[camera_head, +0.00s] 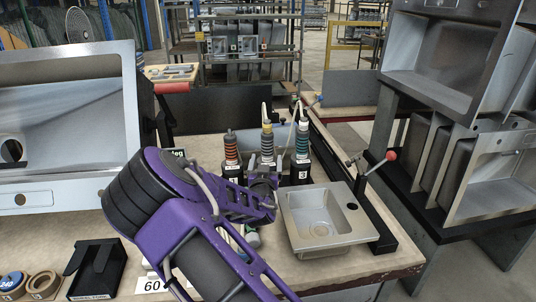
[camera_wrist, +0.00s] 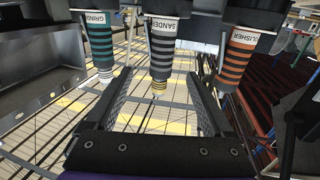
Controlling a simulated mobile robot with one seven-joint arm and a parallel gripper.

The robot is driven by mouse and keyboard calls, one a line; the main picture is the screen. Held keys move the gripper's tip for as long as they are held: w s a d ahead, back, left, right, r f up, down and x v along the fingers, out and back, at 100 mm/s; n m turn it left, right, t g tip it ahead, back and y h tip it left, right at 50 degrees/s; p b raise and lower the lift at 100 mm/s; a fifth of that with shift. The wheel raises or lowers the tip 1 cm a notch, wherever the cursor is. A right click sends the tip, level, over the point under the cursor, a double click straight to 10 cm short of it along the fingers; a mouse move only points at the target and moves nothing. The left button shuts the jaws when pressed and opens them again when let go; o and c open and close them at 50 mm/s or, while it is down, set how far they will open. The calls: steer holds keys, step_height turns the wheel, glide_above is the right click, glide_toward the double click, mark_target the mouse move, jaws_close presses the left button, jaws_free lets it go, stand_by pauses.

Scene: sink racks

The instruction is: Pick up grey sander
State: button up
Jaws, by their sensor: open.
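The grey sander (camera_head: 267,147) is the middle one of three striped tools standing upright on the bench in the head view. It has grey and black bands and a yellow top. In the wrist view the sander (camera_wrist: 162,48) carries a "SANDER" label, and its tapered end points down the picture. My gripper (camera_wrist: 160,80) is open, with one finger on each side of the sander's end in that view. I cannot tell whether either finger touches it. In the head view my gripper (camera_head: 264,182) is in front of the tools and hides the sander's lower part.
An orange-banded tool (camera_head: 231,150) and a teal-banded grinder (camera_head: 302,143) stand close on either side. A small metal sink (camera_head: 330,228) lies to the right, near a red-knobbed lever (camera_head: 391,155). A large sink (camera_head: 60,130) fills the left. Tape rolls (camera_head: 42,284) lie front left.

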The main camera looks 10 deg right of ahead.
mark_target(268, 147)
steer(key=x, duration=0.8)
steer(key=shift+w, duration=0.35)
steer(key=shift+x, duration=2.75)
steer(key=shift+a+r, duration=0.1)
steer(key=shift+r, duration=0.05)
jaws_close()
steer(key=shift+r, duration=0.15)
